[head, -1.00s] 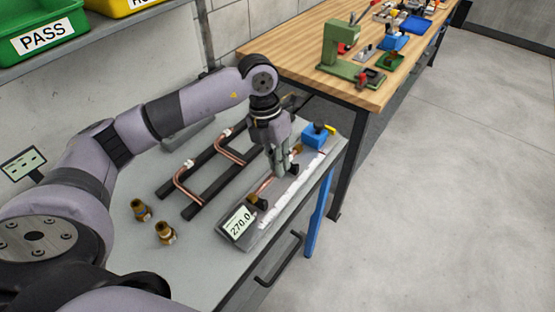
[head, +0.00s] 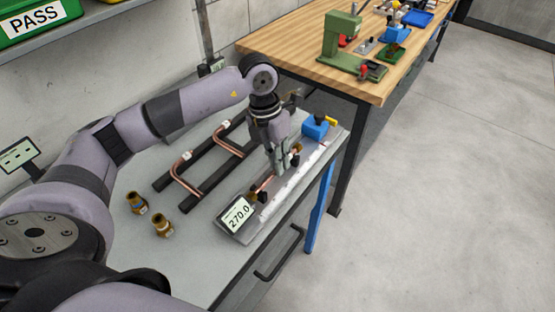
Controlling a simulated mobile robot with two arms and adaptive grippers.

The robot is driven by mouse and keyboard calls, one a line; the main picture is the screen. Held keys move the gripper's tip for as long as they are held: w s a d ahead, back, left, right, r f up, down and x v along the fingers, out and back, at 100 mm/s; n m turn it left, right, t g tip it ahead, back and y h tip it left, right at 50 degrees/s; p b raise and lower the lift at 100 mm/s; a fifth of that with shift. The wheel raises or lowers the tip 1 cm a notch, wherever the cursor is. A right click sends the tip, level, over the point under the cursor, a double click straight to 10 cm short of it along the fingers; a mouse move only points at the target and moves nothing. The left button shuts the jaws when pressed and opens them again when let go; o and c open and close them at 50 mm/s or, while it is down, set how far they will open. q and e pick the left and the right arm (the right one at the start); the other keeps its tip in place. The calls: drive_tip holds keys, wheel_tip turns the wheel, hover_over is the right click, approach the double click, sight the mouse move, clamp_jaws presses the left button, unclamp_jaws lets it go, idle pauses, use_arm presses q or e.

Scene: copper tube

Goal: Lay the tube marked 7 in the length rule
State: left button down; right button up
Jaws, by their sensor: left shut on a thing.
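The length rule (head: 292,187) lies along the right edge of the grey bench, with a display reading 270.0 at its near end and a blue block (head: 315,127) at its far end. A copper tube (head: 265,184) lies along the rule between its dark supports. Its mark cannot be read. My left gripper (head: 280,169) points down over the rule and is shut on the copper tube, covering its middle. My right gripper is not in view.
A black rack (head: 203,180) with two bent copper tubes (head: 181,160) stands left of the rule. Two brass fittings (head: 162,225) stand on the bench (head: 190,265) nearer me. A wooden bench (head: 300,62) with a green press (head: 338,42) is behind.

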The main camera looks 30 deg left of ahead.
use_arm(q)
drive_tip(key=shift+f, duration=0.15)
drive_tip(key=c, duration=1.6)
unclamp_jaws()
drive_tip(key=v, duration=1.2)
